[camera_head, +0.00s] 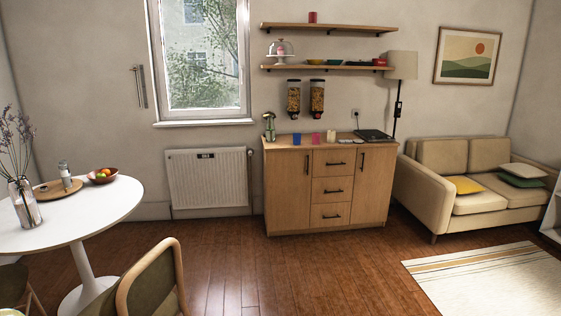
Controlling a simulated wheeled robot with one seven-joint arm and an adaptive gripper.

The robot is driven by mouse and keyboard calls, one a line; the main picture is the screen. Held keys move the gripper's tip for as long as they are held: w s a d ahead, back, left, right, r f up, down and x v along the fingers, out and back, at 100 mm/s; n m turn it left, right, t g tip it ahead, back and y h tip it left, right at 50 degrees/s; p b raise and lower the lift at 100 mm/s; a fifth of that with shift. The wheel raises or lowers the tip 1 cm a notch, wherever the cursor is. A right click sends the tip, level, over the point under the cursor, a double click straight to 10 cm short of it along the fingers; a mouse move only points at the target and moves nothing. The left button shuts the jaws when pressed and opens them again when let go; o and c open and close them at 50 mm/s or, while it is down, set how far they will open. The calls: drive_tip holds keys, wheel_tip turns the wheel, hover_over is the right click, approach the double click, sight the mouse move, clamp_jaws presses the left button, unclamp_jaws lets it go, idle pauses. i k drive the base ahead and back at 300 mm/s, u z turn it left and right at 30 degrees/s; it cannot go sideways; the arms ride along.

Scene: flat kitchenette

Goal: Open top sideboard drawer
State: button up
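The wooden sideboard (288,195) stands against the back wall, right of the radiator. Its middle column holds three stacked drawers between two doors. The top drawer (325,161) is shut, its front flush with the others, and has a dark bar handle (337,164). The middle drawer (322,186) and the bottom drawer (320,215) are also shut, as are both doors. My gripper and arm do not show in this view.
A round white table (100,208) and a chair (152,280) stand at the left front. A beige sofa (427,190) is right of the sideboard, with a striped rug (490,285) before it. The wood floor (270,275) before the sideboard is clear.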

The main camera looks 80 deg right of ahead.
sight(332, 162)
drive_tip(key=z, duration=3)
drive_tip(key=i, duration=1.3)
drive_tip(key=u, duration=0.35)
drive_tip(key=i, duration=1.65)
drive_tip(key=z, duration=0.3)
drive_tip(key=i, duration=2)
drive_tip(key=z, duration=0.3)
